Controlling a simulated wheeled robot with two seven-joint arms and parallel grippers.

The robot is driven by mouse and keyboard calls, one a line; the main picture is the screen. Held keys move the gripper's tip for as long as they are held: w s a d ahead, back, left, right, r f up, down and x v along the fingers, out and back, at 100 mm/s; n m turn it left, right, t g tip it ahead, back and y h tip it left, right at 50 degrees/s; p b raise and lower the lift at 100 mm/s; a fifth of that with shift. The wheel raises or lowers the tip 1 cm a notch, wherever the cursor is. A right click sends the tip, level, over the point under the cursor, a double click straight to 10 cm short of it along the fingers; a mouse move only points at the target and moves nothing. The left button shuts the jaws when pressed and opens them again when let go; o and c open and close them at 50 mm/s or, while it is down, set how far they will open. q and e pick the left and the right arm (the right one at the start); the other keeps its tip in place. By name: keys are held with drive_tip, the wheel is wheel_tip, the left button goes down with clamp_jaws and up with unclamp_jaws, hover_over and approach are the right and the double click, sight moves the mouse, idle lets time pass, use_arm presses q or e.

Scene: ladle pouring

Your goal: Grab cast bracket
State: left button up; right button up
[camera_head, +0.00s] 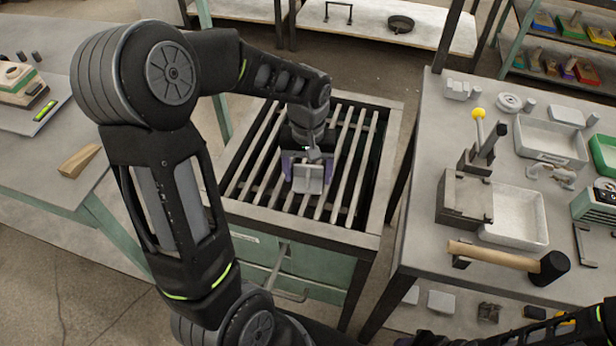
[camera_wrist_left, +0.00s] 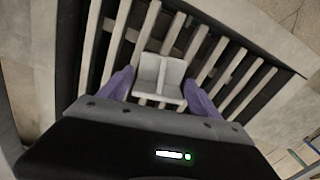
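The cast bracket (camera_head: 308,178) is a light grey angular piece with an upright rib. It rests on the slatted grate (camera_head: 262,207) of the green-framed stand. My left gripper (camera_head: 308,170) reaches down over it from above. In the left wrist view the bracket (camera_wrist_left: 160,78) sits between the two purple fingers of my left gripper (camera_wrist_left: 160,88), which are spread to either side of it. A small gap seems to show beside the fingers, so they look open around it. My right gripper is out of view; only part of my right arm shows at the bottom right.
The right table holds a clamp with a yellow knob (camera_head: 478,114), a tray (camera_head: 518,215) and a hammer (camera_head: 510,257). The left table holds a wooden wedge (camera_head: 79,160). The grate around the bracket is clear, with dark gaps between its bars.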

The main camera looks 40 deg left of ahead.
sight(308, 173)
use_arm(q)
drive_tip(key=c, duration=1.2)
drive_tip(key=shift+o, duration=0.2)
drive_tip(key=shift+r, duration=0.1)
wheel_tip(308, 173, up, 10)
drive_tip(key=shift+f, duration=0.1)
